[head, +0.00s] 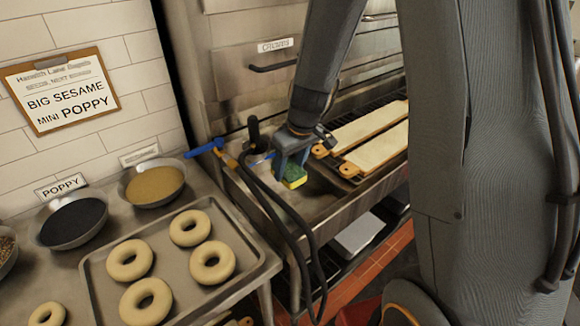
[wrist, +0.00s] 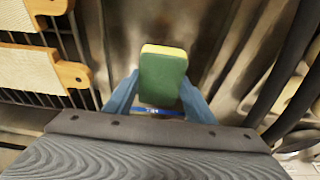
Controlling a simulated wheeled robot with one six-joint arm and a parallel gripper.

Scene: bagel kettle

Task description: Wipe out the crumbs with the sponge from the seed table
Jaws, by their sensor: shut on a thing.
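My gripper (head: 291,163) is shut on the sponge (head: 295,182), which is green with a yellow layer. In the wrist view the sponge (wrist: 162,82) sits between the two blue fingers. The gripper holds it over the metal surface to the right of the seed table. The seed table (head: 75,262) is the grey metal counter at the left of the head view. I cannot make out any crumbs on it. My arm's cables pass in front of the area beside the sponge.
On the seed table stand a poppy bowl (head: 72,222), a sesame bowl (head: 154,184) and a tray (head: 95,277) with several bagels. Long boards (head: 370,125) rest on a rack at the right.

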